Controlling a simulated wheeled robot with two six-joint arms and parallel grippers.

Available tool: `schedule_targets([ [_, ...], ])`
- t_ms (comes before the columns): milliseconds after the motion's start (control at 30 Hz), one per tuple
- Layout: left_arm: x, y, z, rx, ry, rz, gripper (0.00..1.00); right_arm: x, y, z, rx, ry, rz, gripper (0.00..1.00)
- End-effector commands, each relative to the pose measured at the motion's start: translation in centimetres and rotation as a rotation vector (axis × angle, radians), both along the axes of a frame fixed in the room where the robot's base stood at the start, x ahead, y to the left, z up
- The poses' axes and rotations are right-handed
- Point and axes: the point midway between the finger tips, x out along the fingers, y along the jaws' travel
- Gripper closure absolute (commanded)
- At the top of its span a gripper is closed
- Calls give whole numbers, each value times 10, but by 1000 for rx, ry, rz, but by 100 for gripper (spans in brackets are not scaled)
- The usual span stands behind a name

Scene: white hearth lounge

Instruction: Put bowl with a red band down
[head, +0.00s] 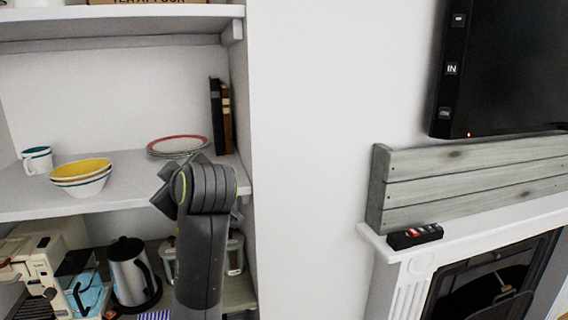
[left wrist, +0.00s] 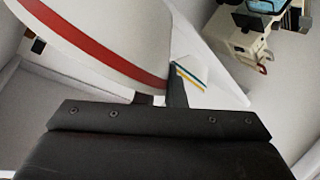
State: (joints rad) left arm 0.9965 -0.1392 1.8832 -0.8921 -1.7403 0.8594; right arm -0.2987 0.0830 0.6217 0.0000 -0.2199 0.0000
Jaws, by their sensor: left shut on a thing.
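The bowl with a red band (left wrist: 120,30) fills the upper left of the left wrist view, white and tilted in that picture. My left gripper (left wrist: 162,97) is shut on its edge; one dark finger shows against the bowl. In the head view my left arm's wrist is in front of the shelf, and the gripper and held bowl are hidden or cannot be made out. A stack of white bowls (head: 82,180), the top one yellow inside, stands on the shelf (head: 125,188). My right gripper is not in view.
Red-rimmed plates (head: 178,145), upright books (head: 221,115) and a mug (head: 37,160) are also on the shelf. Below are a kettle (head: 133,272) and a coffee machine (head: 35,265). A shelf board (head: 120,12) runs above. A fireplace mantel (head: 470,225) is at right.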

Motion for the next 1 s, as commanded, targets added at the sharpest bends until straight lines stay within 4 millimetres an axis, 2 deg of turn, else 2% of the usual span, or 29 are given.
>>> schedule_targets([
  [33,-8,0,-12,-5,1,-44,100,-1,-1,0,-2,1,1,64],
  [400,-70,-5,-89,0,0,-427,100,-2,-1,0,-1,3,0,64],
  [500,-82,-5,-105,1,2,-509,100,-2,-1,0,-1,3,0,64],
  [700,-97,-8,-124,3,0,-611,100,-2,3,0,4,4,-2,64],
  [1000,-101,-10,-128,0,-3,-643,100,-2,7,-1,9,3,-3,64],
])
